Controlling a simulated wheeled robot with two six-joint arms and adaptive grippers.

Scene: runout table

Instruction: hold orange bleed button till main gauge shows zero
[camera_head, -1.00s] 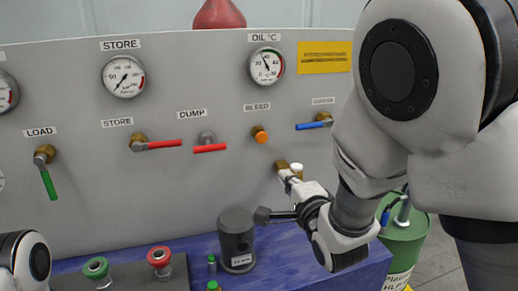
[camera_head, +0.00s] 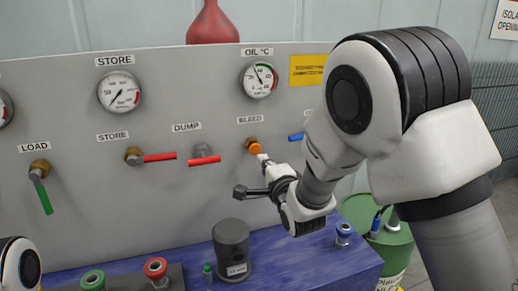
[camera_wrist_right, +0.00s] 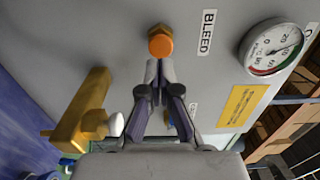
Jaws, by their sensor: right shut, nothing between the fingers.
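The orange bleed button (camera_head: 254,147) sits in a brass collar on the grey panel under the BLEED label. It also shows at the top middle of the right wrist view (camera_wrist_right: 160,43). My right gripper (camera_head: 262,158) is shut and empty, its fingertips right at the button's lower edge in the head view. In the right wrist view the closed fingertips (camera_wrist_right: 158,66) are just below the button; I cannot tell whether they touch it. No gauge labelled main is readable; a gauge (camera_head: 5,109) is cut off at the left edge. My left gripper is out of view.
The panel bears a STORE gauge (camera_head: 119,91), an OIL °C gauge (camera_head: 260,80), and red STORE (camera_head: 155,157) and DUMP (camera_head: 204,160) handles. A dark cylinder (camera_head: 232,250) stands on the blue table (camera_head: 310,262).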

